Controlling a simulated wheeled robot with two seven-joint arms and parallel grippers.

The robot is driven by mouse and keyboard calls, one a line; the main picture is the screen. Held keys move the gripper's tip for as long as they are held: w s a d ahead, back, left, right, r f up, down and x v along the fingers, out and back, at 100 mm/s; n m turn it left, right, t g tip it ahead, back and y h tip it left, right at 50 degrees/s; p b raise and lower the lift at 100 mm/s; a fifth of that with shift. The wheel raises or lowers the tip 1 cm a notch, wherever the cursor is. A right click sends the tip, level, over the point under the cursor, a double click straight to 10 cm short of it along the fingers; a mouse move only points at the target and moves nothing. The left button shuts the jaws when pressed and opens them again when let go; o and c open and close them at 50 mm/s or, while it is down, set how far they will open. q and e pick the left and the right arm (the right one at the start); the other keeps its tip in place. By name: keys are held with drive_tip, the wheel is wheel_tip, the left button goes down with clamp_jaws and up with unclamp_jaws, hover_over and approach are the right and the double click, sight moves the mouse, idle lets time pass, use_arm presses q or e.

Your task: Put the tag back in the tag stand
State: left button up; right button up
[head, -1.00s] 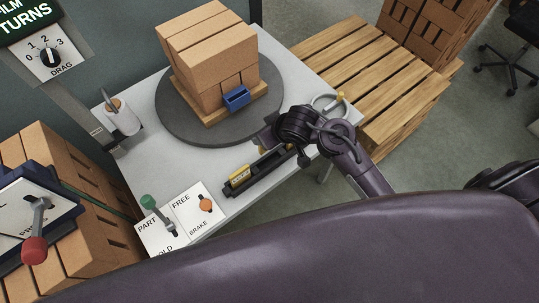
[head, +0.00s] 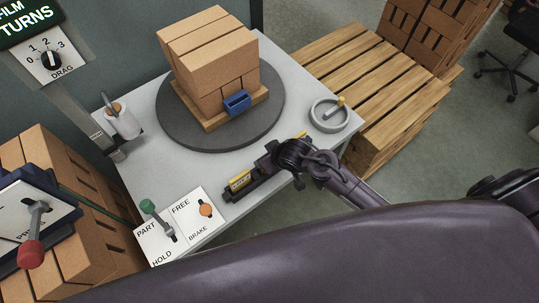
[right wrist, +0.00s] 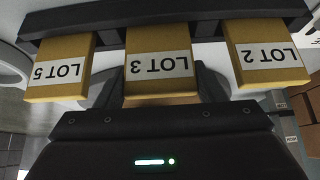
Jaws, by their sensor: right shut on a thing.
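The black tag stand (head: 229,194) lies along the front edge of the grey table, with a yellow tag (head: 240,181) at its left end. My right gripper (head: 266,165) is over the stand's right part and hides it. In the right wrist view, the gripper (right wrist: 158,88) is shut on the yellow LOT 3 tag (right wrist: 158,66). That tag is between the LOT 5 tag (right wrist: 60,70) and the LOT 2 tag (right wrist: 266,56), against the stand's dark rail (right wrist: 190,12). I cannot tell whether it is fully seated. My left gripper is not in view.
A round turntable (head: 263,120) carries stacked bricks (head: 210,55) and a blue clip-like piece (head: 237,102). A grey handwheel (head: 329,125) is at the table's right corner. A lever panel (head: 181,222) is left of the stand. A wooden pallet (head: 370,80) stands beyond the table.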

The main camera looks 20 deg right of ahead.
drive_tip(key=shift+f, duration=0.15)
drive_tip(key=o, duration=1)
drive_tip(key=shift+r, duration=0.35)
drive_tip(key=p+v, duration=0.1)
drive_tip(key=v, duration=1)
drive_tip(key=shift+s+r, duration=0.25)
drive_tip(key=shift+r, duration=0.05)
drive_tip(key=shift+d+f, duration=0.1)
